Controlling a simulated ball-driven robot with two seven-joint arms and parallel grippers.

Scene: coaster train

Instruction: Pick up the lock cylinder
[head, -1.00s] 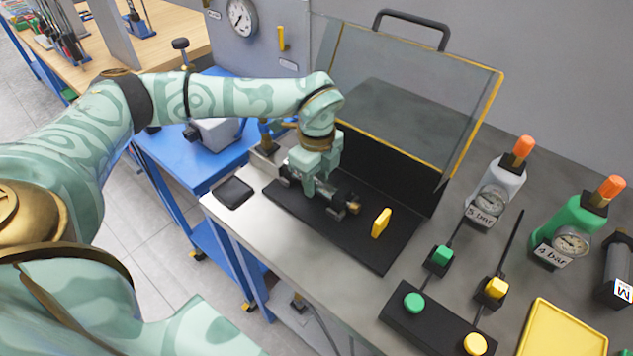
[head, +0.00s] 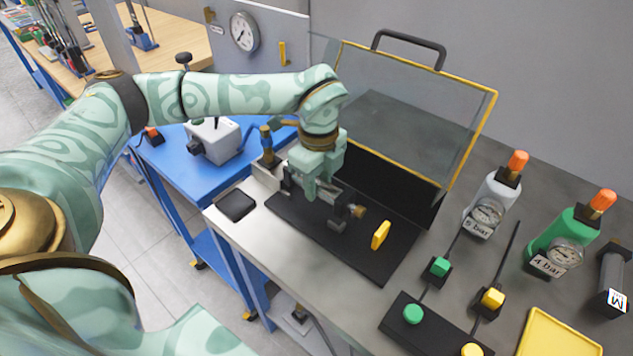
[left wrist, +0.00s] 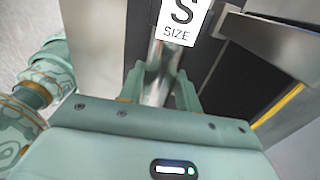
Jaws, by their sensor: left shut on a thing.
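My left gripper (head: 316,190) is over the black base plate (head: 376,262) of the open clear-lidded guard. In the left wrist view, its two fingers (left wrist: 168,92) are closed on the sides of a shiny silver lock cylinder (left wrist: 158,86). A white label reading "S SIZE" (left wrist: 182,18) shows just beyond the fingers. In the head view the fingers mostly hide the cylinder. A dark fixture with a brass-coloured end (head: 357,212) sits just right of the fingers. I cannot tell whether the cylinder touches it. My right gripper is not in view.
The tilted clear lid (head: 415,110) with a yellow edge rises behind the gripper. A yellow tab (head: 380,235) stands on the plate to the right. Green (head: 413,314) and yellow buttons, gauged bottles (head: 487,205) and a yellow tray (head: 560,335) are further right.

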